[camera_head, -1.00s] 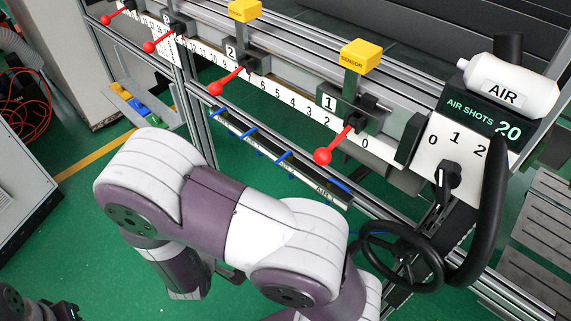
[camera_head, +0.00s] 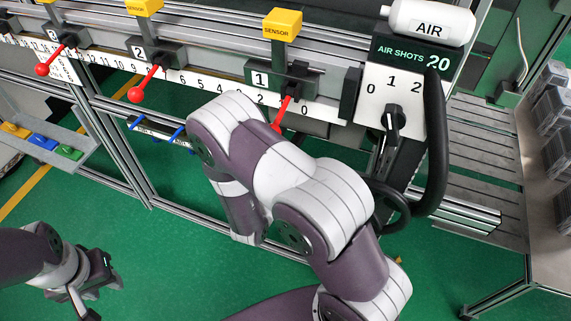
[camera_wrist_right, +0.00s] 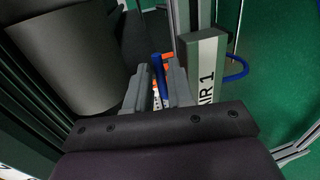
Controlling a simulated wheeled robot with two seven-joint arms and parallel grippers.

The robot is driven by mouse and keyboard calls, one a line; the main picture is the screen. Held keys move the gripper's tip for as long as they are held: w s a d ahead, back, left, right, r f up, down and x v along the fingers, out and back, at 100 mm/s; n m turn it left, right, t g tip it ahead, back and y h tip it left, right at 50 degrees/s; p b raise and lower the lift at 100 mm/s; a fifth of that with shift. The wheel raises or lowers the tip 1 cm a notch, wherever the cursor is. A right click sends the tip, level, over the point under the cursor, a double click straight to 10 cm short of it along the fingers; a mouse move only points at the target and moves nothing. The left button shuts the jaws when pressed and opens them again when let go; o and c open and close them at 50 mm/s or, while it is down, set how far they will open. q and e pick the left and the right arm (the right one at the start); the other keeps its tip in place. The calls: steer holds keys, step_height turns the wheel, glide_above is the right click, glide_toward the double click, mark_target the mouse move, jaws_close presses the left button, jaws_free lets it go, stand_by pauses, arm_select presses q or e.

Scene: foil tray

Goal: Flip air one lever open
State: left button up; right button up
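In the right wrist view, a blue lever (camera_wrist_right: 158,67) stands beside a grey-green bar labelled AIR 1 (camera_wrist_right: 205,75). My right gripper (camera_wrist_right: 158,82) is open, its two grey fingers on either side of the blue lever as seen from the wrist. I cannot tell whether a finger touches it. An orange part (camera_wrist_right: 169,56) shows just behind. In the head view my right arm covers the right gripper and the AIR 1 lever. My left gripper (camera_head: 108,270) is at the lower left over the floor, away from the levers; its fingers are too small to read.
A numbered rail with red handles (camera_head: 136,94) and yellow sensors (camera_head: 283,23) runs above the lever bar. An AIR SHOTS panel (camera_head: 392,84) reading 20 stands at right, with a black hose (camera_head: 435,150). A dark cylinder (camera_wrist_right: 62,55) fills the wrist view's upper left.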

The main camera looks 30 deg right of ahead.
jaws_close()
